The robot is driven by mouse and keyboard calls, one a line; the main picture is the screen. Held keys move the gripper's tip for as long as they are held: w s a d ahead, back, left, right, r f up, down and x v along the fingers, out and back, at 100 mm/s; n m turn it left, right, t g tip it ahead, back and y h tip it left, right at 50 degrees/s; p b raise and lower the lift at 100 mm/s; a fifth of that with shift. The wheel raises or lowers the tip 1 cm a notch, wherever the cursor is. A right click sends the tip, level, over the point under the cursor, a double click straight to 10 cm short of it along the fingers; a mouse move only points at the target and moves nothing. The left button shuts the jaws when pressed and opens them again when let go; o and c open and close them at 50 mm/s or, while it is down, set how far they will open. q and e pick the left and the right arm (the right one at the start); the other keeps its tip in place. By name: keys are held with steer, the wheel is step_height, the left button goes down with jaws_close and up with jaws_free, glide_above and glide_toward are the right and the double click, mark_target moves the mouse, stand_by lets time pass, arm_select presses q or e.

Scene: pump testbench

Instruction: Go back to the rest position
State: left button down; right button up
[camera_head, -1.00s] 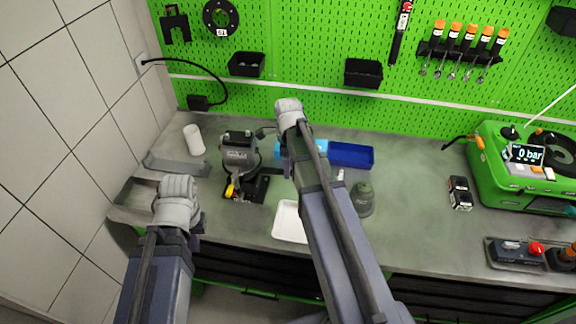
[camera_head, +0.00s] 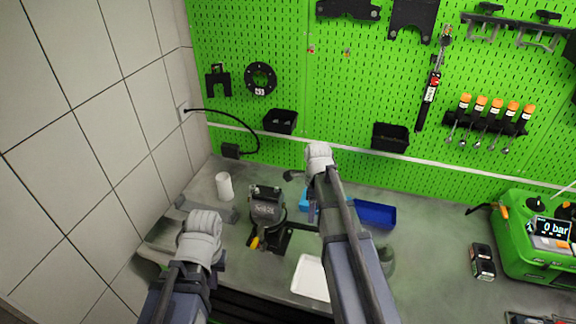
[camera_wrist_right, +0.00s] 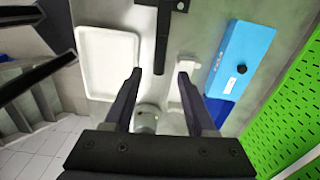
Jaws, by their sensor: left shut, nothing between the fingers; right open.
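My left arm (camera_head: 203,235) comes in from the lower left of the head view and ends in a grey rounded joint above the bench's left part. Its fingers are hidden. My right arm (camera_head: 345,235) reaches over the middle of the bench in the head view, hiding its own gripper. In the right wrist view my right gripper (camera_wrist_right: 160,78) is open and empty. Its two dark fingers stand apart over the bench, between a white tray (camera_wrist_right: 82,65) and a light blue box (camera_wrist_right: 240,58).
A dark pump unit (camera_head: 267,208) stands left of my right arm, with a white cup (camera_head: 224,186) beyond it. A dark blue bin (camera_head: 376,214) is right of the arm. A green tester (camera_head: 530,245) stands far right. A green pegboard (camera_head: 330,100) closes the back; a tiled wall is left.

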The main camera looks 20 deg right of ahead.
steer(key=s+a+n, duration=0.5)
steer(key=n, duration=0.7)
steer(key=s+a+n, duration=0.5)
steer(key=a+n, duration=0.1)
steer(key=n, duration=0.6)
steer(key=s+a+f+n+h+b, duration=0.1)
steer(key=s+a+f+n+b, duration=0.3)
steer(key=a+f+b, duration=0.6)
steer(key=shift+s+a+f+b, duration=0.25)
steer(key=shift+s+f+b, duration=0.2)
steer(key=shift+s, duration=0.3)
